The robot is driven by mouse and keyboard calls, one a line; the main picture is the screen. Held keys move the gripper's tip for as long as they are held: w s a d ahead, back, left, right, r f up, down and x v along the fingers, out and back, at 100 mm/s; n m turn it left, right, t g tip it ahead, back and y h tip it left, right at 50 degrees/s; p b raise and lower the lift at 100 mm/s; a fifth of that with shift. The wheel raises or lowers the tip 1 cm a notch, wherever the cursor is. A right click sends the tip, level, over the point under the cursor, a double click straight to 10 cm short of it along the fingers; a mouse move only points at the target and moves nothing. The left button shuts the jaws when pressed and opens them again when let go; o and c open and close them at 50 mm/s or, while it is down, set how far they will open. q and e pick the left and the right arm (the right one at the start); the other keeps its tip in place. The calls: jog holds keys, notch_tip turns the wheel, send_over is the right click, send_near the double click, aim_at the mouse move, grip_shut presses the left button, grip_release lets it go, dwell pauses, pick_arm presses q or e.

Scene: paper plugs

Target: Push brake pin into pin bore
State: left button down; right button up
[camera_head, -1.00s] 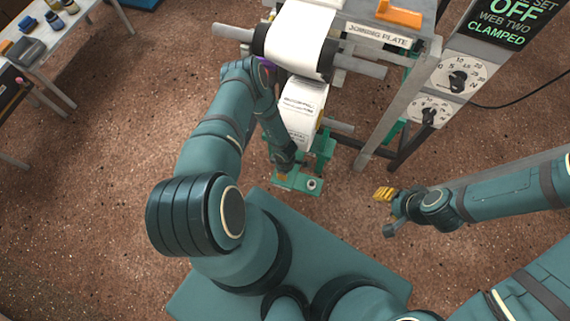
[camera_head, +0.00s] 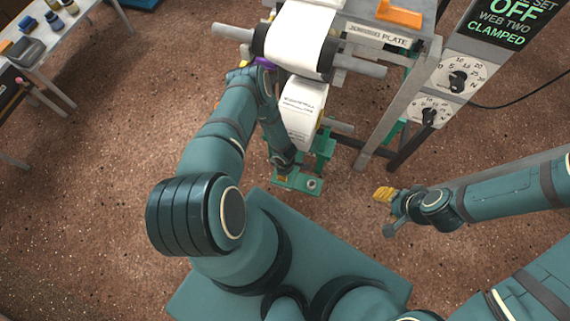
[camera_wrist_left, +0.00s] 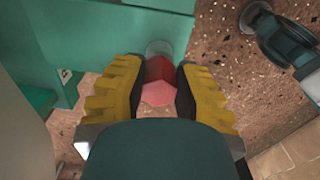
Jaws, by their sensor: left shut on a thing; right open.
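In the left wrist view the yellow-padded fingers of my left gripper (camera_wrist_left: 160,98) are shut on the sides of a red pin (camera_wrist_left: 159,80) with a pink six-sided end. A grey round piece (camera_wrist_left: 158,47) shows at the pin's far end, against green metal; I cannot tell how deep the pin sits there. In the head view my left arm reaches down to the green bracket (camera_head: 297,184), where a round bore-like fitting (camera_head: 311,184) shows. The left fingertips are mostly hidden there. My right gripper (camera_head: 385,195) is open and empty, to the right of the bracket.
The machine with a white paper web (camera_head: 302,35) and grey roller bars stands above the bracket. A control panel with dials (camera_head: 459,77) is at the right. A bench (camera_head: 60,45) with small bottles is at the upper left. Floor between bracket and right gripper is clear.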

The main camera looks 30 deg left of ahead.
pick_arm(q)
jog(key=shift+f, duration=0.3)
jog(key=c, duration=0.7)
grip_release()
jog(key=shift+c, duration=0.2)
jog(key=shift+r+p, duration=2.15)
jog(key=shift+r, duration=0.65)
jog(key=shift+f, duration=0.15)
